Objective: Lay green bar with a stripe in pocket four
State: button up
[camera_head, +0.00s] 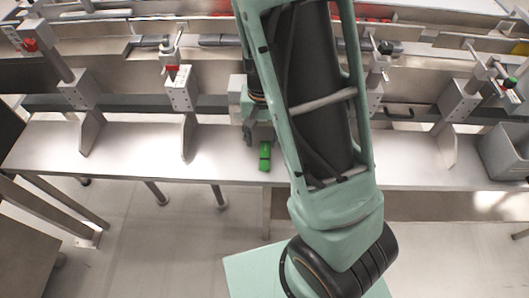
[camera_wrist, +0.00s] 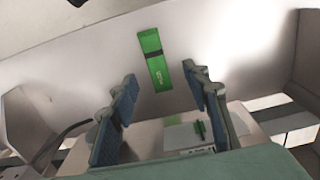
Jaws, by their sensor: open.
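The green bar (camera_head: 265,156) lies on the pale metal shelf, near its front edge, in the head view. In the wrist view the green bar (camera_wrist: 155,62) shows a dark stripe across it and small light print. My gripper (camera_head: 248,138) is just left of and behind the bar in the head view, partly hidden by my arm. In the wrist view my gripper (camera_wrist: 160,105) is open, its two blue-padded fingers apart with nothing between them. The bar lies beyond the fingertips, apart from them. I cannot make out a numbered pocket in either view.
A grey bin (camera_head: 504,150) sits at the right end. A conveyor with rails runs behind.

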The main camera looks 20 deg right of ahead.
aim_at(265, 155)
jog(key=f, duration=0.2)
jog(key=f+b, duration=0.1)
jog(key=f, duration=0.4)
jog(key=shift+s+d+b, duration=0.25)
jog(key=shift+d+b, duration=0.05)
jog(key=shift+r, duration=0.1)
grip_shut()
jog(key=shift+r, duration=0.1)
